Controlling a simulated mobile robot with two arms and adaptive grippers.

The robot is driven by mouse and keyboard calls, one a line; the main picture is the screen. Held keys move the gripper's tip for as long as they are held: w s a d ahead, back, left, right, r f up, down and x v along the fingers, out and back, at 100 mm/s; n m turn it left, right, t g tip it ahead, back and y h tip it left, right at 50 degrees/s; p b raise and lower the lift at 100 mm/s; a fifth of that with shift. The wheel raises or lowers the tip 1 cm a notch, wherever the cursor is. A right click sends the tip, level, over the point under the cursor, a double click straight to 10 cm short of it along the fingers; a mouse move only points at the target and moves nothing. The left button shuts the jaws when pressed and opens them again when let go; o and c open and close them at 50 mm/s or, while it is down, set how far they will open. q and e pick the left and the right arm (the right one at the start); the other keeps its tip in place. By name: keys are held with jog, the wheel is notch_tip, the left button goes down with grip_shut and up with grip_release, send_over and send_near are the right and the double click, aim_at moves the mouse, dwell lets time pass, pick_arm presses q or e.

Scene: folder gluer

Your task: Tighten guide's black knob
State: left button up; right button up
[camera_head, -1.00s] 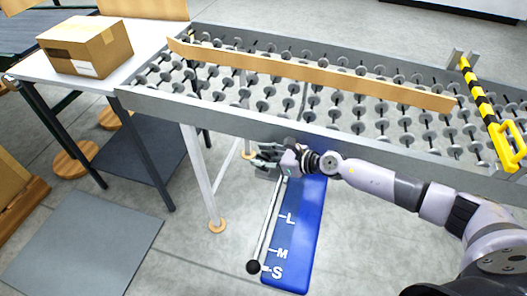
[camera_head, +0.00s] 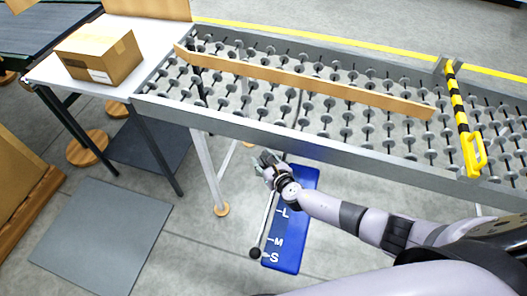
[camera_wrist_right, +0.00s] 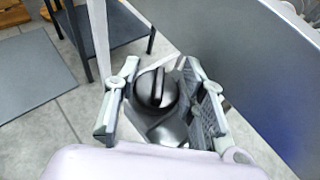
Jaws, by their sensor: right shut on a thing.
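My right gripper (camera_head: 266,164) is at the near side rail of the roller conveyor, just below its edge. In the right wrist view its two fingers (camera_wrist_right: 160,100) stand on either side of a round black knob (camera_wrist_right: 155,88) with a raised grip bar, and are shut on it. In the head view the knob is hidden by the hand. A long wooden guide strip (camera_head: 300,82) lies diagonally across the rollers. My left gripper is not in view.
A blue panel (camera_head: 291,232) marked L, M and S hangs below the conveyor (camera_head: 300,143), beside a rod with a black ball end (camera_head: 254,253). A cardboard box (camera_head: 100,52) sits on the white table (camera_head: 48,70). A yellow-black handled bar (camera_head: 462,120) crosses the conveyor at right.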

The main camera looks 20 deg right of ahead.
jog(key=shift+a+r+m+h+p, duration=0.1)
jog(key=shift+a+m+h+p, duration=0.1)
jog(key=shift+m+h, duration=0.3)
jog(key=shift+a+m+h+p, duration=0.1)
jog(key=shift+m+h+p, duration=0.05)
jog(key=shift+m+h, duration=1.25)
jog(key=shift+h, duration=0.1)
jog(key=m+g+h+b, duration=0.1)
jog(key=m+h, duration=0.2)
jog(key=shift+d+b, duration=0.1)
jog(key=shift+b, duration=0.2)
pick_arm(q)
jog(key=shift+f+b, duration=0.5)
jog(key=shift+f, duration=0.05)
pick_arm(e)
jog(key=shift+w+d+m+g+h, duration=0.1)
jog(key=shift+m+g+h, duration=0.3)
jog(key=shift+m+h, duration=0.6)
jog(key=shift+r+h, duration=0.1)
jog(key=shift+h, duration=0.3)
jog(key=o, duration=1.2)
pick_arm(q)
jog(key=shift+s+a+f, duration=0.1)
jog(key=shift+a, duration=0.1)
